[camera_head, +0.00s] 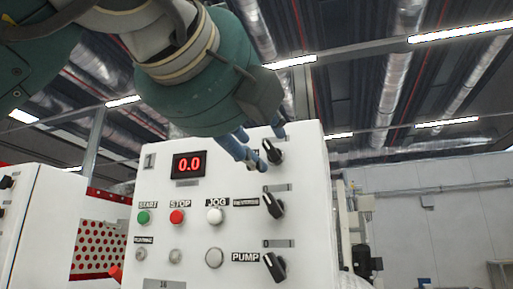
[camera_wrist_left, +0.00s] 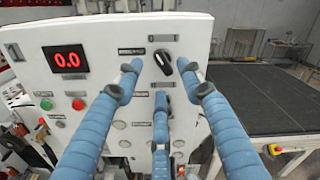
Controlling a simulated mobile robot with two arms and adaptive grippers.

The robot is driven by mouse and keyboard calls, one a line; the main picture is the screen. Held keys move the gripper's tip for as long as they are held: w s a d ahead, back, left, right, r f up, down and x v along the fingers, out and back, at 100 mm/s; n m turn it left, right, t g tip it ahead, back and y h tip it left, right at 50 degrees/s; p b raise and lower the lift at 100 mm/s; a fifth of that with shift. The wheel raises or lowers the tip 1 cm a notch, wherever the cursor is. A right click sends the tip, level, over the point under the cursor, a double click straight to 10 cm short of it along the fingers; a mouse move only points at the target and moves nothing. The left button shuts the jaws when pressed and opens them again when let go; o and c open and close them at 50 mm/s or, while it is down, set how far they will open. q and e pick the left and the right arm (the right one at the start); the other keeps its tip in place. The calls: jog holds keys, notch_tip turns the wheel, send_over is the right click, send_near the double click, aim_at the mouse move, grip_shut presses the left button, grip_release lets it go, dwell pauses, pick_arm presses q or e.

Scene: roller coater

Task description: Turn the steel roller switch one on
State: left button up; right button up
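The white control panel (camera_head: 190,215) fills the middle of the head view, with a plate marked 1 and a red display (camera_head: 188,165) reading 0.0. Its topmost black rotary switch (camera_head: 272,152) sits at the upper right; the label beside it is partly hidden by my fingers, so I cannot read its name. My left gripper (camera_head: 268,146) is in front of this switch with its blue fingers spread. In the left wrist view, the switch (camera_wrist_left: 163,62) shows between the two upper fingertips, with the third finger below; contact is unclear. My right gripper is out of view.
Below are a second switch (camera_head: 273,205) and the PUMP switch (camera_head: 274,266). START (camera_head: 144,216), STOP (camera_head: 177,216) and JOG (camera_head: 215,215) buttons sit left of them. A dark conveyor-like surface (camera_wrist_left: 265,105) lies right of the panel in the wrist view. Another white cabinet (camera_head: 40,225) stands left.

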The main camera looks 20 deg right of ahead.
aim_at(268, 152)
pick_arm(q)
jog(key=p+x, duration=0.2)
jog(key=x, duration=0.3)
jog(key=shift+s, duration=0.1)
grip_shut()
